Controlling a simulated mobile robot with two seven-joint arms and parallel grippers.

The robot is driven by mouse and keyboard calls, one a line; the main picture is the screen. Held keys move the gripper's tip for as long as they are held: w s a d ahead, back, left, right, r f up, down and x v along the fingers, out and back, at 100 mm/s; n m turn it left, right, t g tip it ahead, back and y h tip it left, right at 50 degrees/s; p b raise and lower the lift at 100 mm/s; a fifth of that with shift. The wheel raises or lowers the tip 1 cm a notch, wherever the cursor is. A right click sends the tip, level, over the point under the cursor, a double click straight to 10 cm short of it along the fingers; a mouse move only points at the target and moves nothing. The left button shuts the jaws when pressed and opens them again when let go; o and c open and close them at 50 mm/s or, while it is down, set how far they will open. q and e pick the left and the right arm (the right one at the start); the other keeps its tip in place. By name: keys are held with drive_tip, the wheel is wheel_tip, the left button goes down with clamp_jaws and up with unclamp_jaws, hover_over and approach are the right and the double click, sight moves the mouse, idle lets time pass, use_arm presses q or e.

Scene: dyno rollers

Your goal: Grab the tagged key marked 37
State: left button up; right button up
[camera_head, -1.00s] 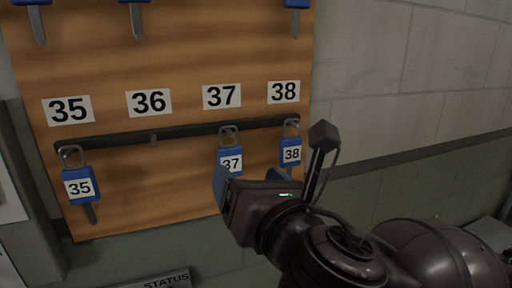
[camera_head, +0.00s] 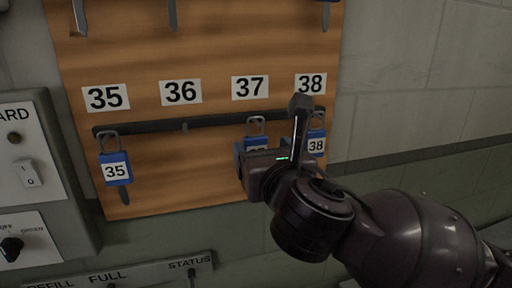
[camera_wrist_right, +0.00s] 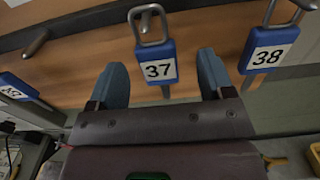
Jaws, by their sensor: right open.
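The tagged key marked 37 (camera_wrist_right: 157,72) has a blue tag with a white label and hangs by its shackle from the dark rail. In the head view its tag (camera_head: 256,143) is partly hidden behind my right gripper (camera_head: 268,152). In the right wrist view my right gripper (camera_wrist_right: 164,85) is open. Its two blue-grey fingers stand one on each side of the lower end of tag 37, with gaps on both sides. My left gripper is not in view.
Tagged key 38 (camera_wrist_right: 268,52) hangs close by on the right, near the right finger. Tagged key 35 (camera_head: 115,170) hangs at the left. The peg under 36 (camera_head: 185,127) is empty. A control panel (camera_head: 40,165) stands left of the wooden board (camera_head: 160,200).

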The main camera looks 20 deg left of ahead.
sight(258, 143)
drive_tip(key=x, duration=0.4)
drive_tip(key=shift+a+r+p, duration=0.1)
drive_tip(key=shift+a+p, duration=0.05)
drive_tip(key=shift+p, duration=0.2)
drive_tip(key=shift+s, duration=0.1)
drive_tip(key=c, duration=1)
drive_tip(key=shift+r, duration=0.1)
